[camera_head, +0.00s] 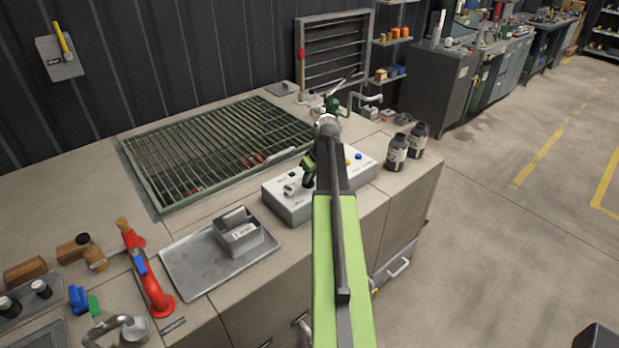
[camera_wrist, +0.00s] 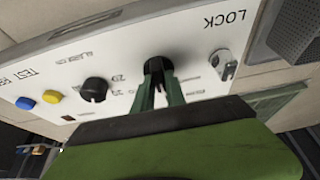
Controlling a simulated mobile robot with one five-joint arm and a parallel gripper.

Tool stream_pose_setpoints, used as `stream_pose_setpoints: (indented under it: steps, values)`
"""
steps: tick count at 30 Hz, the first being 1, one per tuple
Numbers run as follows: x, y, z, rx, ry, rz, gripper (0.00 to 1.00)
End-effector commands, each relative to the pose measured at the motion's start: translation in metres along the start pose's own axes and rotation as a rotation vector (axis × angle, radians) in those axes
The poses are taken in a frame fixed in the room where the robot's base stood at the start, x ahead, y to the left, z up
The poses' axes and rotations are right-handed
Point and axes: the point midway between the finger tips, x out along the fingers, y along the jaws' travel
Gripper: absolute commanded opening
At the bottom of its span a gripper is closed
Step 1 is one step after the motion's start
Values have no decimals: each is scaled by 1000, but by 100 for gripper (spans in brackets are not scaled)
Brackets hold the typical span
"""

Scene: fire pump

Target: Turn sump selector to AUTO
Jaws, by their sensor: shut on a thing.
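A pale control box (camera_head: 292,209) stands on the bench in the head view. In the wrist view its white panel (camera_wrist: 198,28) carries a black knob (camera_wrist: 157,65) and a second black knob (camera_wrist: 94,89) beside it. My gripper (camera_wrist: 159,82) is shut on the first knob, with its green fingers on either side of it. My gripper also shows in the head view (camera_head: 308,175), over the left part of the box. The small labels are too blurred to tell which knob is the sump selector or where it points. My arm hides the middle of the box in the head view.
A metal latch (camera_wrist: 222,61) by the word LOCK sits close to the held knob. Yellow (camera_wrist: 52,96) and blue (camera_wrist: 25,103) buttons are at the panel's far end. Two dark bottles (camera_head: 397,152) stand right of the box; a metal tray (camera_head: 190,268) lies left.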

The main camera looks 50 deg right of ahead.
Motion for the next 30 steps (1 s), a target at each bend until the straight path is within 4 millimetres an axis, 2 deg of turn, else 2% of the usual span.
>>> stream_pose_setpoints:
  steps: [11, 30]
  values:
    - [0, -2, 1, 148, -1, 61, 0]
    - [1, -4, -1, 687, -2, 286, 0]
